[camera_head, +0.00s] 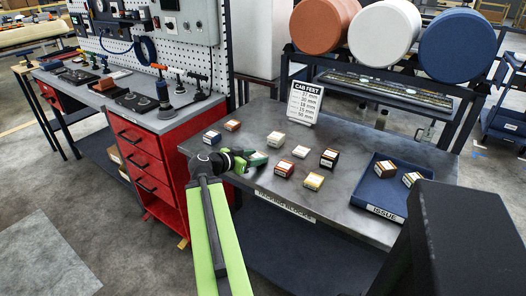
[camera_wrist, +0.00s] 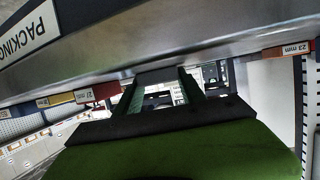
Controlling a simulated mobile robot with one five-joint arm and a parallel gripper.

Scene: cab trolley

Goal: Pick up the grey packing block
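My gripper (camera_head: 250,161) is low over the left middle of the grey packing bench (camera_head: 225,189). In the wrist view its two green-padded fingers (camera_wrist: 163,90) stand apart. A dark grey shape (camera_wrist: 160,75), which looks like the grey packing block, lies between the fingertips against the bench surface. I cannot tell whether the fingers touch it. In the head view a pale-topped block (camera_head: 259,156) shows at the fingertips, partly hidden by the gripper; its side colour is unclear.
Close by stand a red block (camera_head: 284,168), a cream block (camera_head: 276,139), a white block (camera_head: 301,151) and several others. A blue issue tray (camera_head: 371,194) holds two blocks at the right. A sign (camera_head: 304,103) stands behind. A red drawer cabinet (camera_head: 150,165) is at the left.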

